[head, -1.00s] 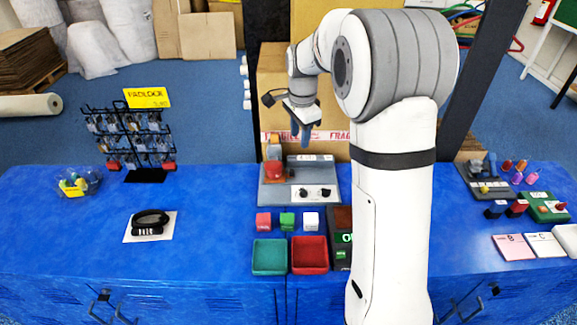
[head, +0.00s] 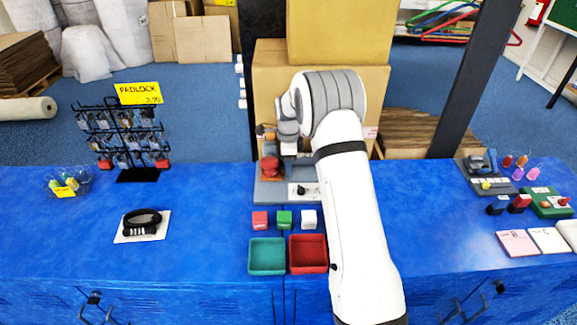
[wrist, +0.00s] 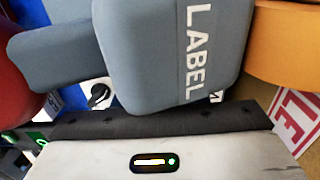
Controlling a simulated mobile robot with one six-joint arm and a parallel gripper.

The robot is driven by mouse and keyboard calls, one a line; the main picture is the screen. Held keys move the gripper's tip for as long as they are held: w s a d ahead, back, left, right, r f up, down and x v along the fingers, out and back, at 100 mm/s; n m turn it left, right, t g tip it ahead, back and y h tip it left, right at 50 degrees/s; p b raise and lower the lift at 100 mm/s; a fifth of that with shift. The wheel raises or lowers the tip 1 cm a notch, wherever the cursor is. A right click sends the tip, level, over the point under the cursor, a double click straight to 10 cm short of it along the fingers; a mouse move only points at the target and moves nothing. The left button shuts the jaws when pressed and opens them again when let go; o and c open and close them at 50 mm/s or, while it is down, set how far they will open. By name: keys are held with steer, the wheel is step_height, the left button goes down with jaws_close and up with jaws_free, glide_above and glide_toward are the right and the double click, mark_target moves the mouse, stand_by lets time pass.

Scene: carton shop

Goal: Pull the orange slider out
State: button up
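An orange part (head: 270,132), which looks like the slider, shows at the back left of the grey panel (head: 268,194) in the head view. A large orange surface (wrist: 285,45) fills the upper right of the wrist view, right beside a grey block marked LABEL. My gripper (head: 288,148) is low over the back of the panel, just right of the orange part. My arm partly covers the panel. Blue-grey shapes fill the middle of the wrist view and overlap. I cannot tell whether my fingers are apart, or whether they touch the orange part.
A red dome (head: 269,166) stands in front of the orange part; red also shows at the wrist view's left edge. Small blocks and a green tray (head: 267,243) and red tray (head: 323,240) lie in front. Cardboard boxes (head: 340,30) stand behind.

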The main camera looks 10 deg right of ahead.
steer(key=shift+f, duration=0.6)
jaws_close()
